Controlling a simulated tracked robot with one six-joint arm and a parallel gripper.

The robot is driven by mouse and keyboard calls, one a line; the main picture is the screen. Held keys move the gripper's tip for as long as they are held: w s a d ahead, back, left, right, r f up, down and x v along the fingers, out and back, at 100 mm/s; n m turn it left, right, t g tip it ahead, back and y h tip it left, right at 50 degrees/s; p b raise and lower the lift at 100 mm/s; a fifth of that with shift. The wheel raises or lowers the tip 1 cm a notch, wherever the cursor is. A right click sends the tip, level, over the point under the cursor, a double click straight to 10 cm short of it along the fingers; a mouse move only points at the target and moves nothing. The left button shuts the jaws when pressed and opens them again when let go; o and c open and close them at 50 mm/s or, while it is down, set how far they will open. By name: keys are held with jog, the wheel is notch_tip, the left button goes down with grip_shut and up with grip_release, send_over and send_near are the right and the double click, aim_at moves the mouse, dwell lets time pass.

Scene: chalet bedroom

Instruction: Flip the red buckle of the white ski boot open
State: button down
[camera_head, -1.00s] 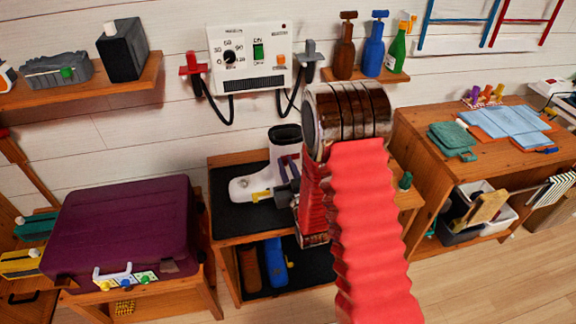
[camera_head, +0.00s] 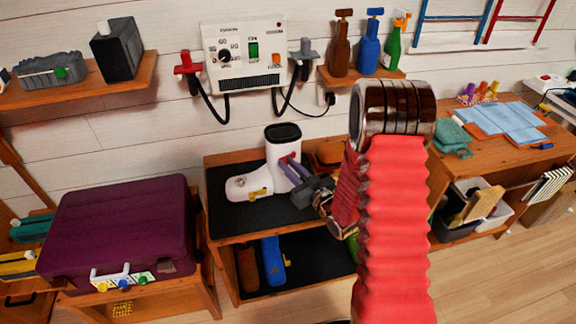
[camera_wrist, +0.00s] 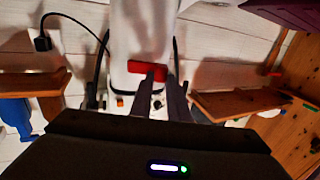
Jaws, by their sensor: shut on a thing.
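The white ski boot (camera_head: 276,178) stands upright on the black mat of a low wooden bench, its toe to the left. Its red buckle (camera_head: 285,157) is on the upper shaft, facing right. A yellow buckle (camera_head: 258,194) is lower, on the foot. My gripper (camera_head: 291,163) reaches in from the right, its fingertips at the red buckle. In the wrist view, the white boot shaft (camera_wrist: 140,30) rises ahead and the red buckle (camera_wrist: 142,67) lies across it. There the gripper's dark fingers (camera_wrist: 161,74) are shut on the right part of the buckle.
The bench (camera_head: 225,238) has a lower shelf with a blue thing (camera_head: 272,262). A purple suitcase (camera_head: 120,225) stands to the left. A wall-mounted white control box (camera_head: 246,52) with hanging cables is above the boot. A wooden desk (camera_head: 520,150) is on the right.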

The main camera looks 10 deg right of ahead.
jog(key=shift+s+d+n+g+y, duration=0.1)
jog(key=shift+d+n+g+y, duration=0.65)
jog(key=shift+n+g+y, duration=0.7)
jog(key=shift+s+d+n+g+y, duration=0.15)
jog(key=shift+d+n+g+y, duration=0.6)
jog(key=shift+n+g+y, duration=0.65)
jog(key=shift+s+d+n+g+y, duration=0.1)
jog(key=shift+d+n+g+y, duration=0.8)
jog(key=shift+y, duration=0.85)
jog(key=shift+a+n+g, duration=0.1)
jog(key=shift+n+g, duration=0.15)
jog(key=c, duration=1.7)
grip_release()
jog(key=v, duration=1.3)
jog(key=shift+s+d+f, duration=0.1)
jog(key=shift+d, duration=0.3)
